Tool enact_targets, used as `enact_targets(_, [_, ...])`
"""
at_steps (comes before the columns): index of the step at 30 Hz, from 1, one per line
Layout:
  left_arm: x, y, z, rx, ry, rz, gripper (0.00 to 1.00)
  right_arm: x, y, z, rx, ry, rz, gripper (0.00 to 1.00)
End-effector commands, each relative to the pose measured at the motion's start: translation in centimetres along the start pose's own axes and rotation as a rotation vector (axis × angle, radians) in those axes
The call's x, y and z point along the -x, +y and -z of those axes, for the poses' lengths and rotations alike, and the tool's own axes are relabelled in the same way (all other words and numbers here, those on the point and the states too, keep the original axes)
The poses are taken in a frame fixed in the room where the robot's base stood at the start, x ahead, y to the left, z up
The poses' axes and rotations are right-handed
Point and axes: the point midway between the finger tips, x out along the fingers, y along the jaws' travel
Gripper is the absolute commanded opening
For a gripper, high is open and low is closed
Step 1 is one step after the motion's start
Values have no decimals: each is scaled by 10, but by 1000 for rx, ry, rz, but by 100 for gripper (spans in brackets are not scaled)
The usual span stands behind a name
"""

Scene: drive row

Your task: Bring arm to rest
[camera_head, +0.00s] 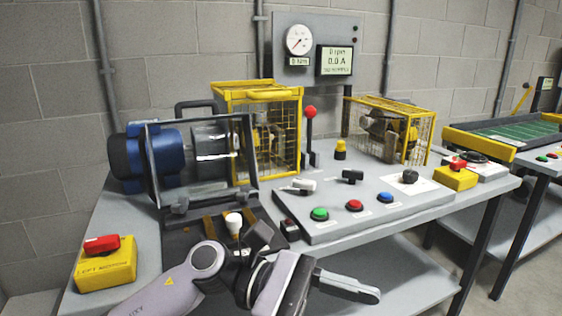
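One of my arms, grey and mauve, comes in from the lower left; I take it as my left. Its elbow-like joint is at the bottom middle, in front of the bench. My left gripper (345,287) points right, low in front of the bench's near edge. One long grey finger shows clearly; the other is hidden or merges with the dark gripper body, so its opening cannot be told. I see nothing held in it. My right gripper is not in view.
The grey bench (425,208) carries a blue motor (150,153), yellow guard cages (270,95) (420,112), a button panel (340,225) and a red-knobbed lever (310,113). A yellow emergency-stop box (105,270) sits front left, another (455,177) at right. A lower shelf (400,280) lies behind the gripper.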

Motion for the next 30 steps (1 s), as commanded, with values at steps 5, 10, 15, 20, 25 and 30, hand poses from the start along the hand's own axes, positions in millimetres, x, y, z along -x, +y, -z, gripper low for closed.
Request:
enact_targets(5, [13,14,-9,411,-324,-236,51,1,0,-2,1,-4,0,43])
enact_targets(10, [50,28,4,817,-638,-431,51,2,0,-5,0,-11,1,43])
enact_targets(15, [98,28,43,1225,-970,-599,51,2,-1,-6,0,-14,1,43])
enact_targets(20, [145,7,98,1591,-1311,-739,51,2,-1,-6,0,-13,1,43])
enact_targets(25, [187,-44,166,1937,-1711,-874,51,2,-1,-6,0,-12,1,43])
enact_targets(30, [212,-119,227,-2080,2032,940,51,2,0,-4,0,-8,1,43])
